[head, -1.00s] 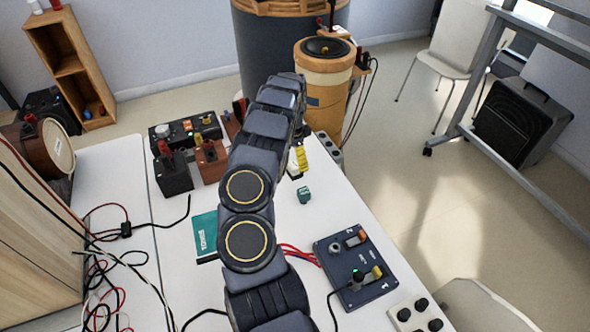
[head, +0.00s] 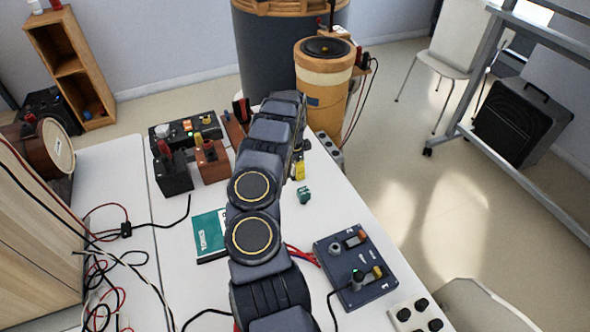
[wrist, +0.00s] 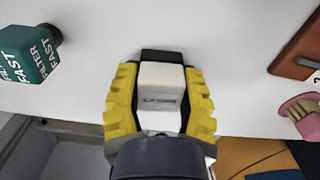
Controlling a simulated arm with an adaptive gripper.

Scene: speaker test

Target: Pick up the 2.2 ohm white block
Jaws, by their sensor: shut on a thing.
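A white block (wrist: 161,97) with small, unreadable print on its face sits between the two yellow ribbed fingers of my gripper (wrist: 160,88) in the wrist view. The fingers are shut on its sides. A dark piece (wrist: 161,56) shows just beyond the block. In the head view my gripper (head: 299,170) is near the white table's right edge, partly hidden by my arm, and I cannot make out the block there. I cannot tell whether the block is clear of the table.
A green block (head: 304,195), lettered in the wrist view (wrist: 30,52), is close by. A dark panel with knobs (head: 356,267) lies nearer on the table (head: 330,215). Black and brown boxes (head: 212,160) stand left of my arm. The table's right edge is close.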

